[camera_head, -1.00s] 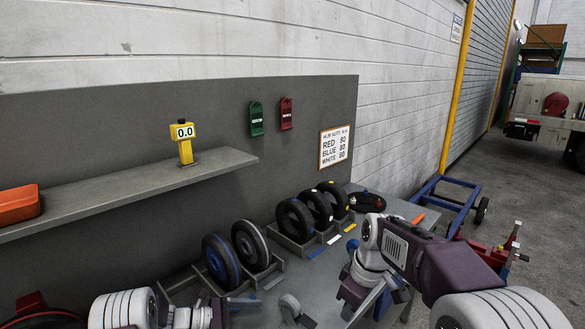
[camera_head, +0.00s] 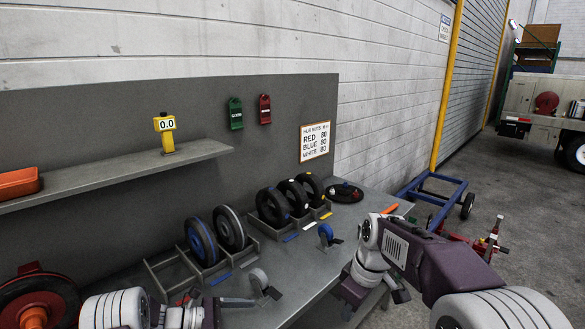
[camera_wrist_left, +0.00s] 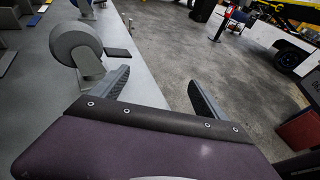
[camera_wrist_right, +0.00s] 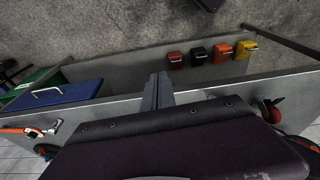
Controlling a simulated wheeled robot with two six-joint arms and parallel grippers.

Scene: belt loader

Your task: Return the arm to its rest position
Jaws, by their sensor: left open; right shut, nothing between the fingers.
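My right arm reaches in from the lower right of the head view, bent at a white joint. Its gripper (camera_head: 352,292) points down near the bench's front edge, its fingertips not clear there. In the right wrist view, its two fingers (camera_wrist_right: 158,92) are together with nothing between them. My left arm lies low at the bottom left, with its gripper (camera_head: 236,302) over the front of the bench. In the left wrist view, the left fingers (camera_wrist_left: 162,92) are wide apart and empty, beside a grey roller on a stand (camera_wrist_left: 78,48).
The grey bench (camera_head: 318,272) carries several wheels in racks, including a blue-hubbed wheel (camera_head: 201,241), and a blue roller stand (camera_head: 326,234). A shelf (camera_head: 110,172) holds a yellow display (camera_head: 165,134) and an orange bin (camera_head: 18,184). A blue cart frame (camera_head: 440,195) stands on the floor at right.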

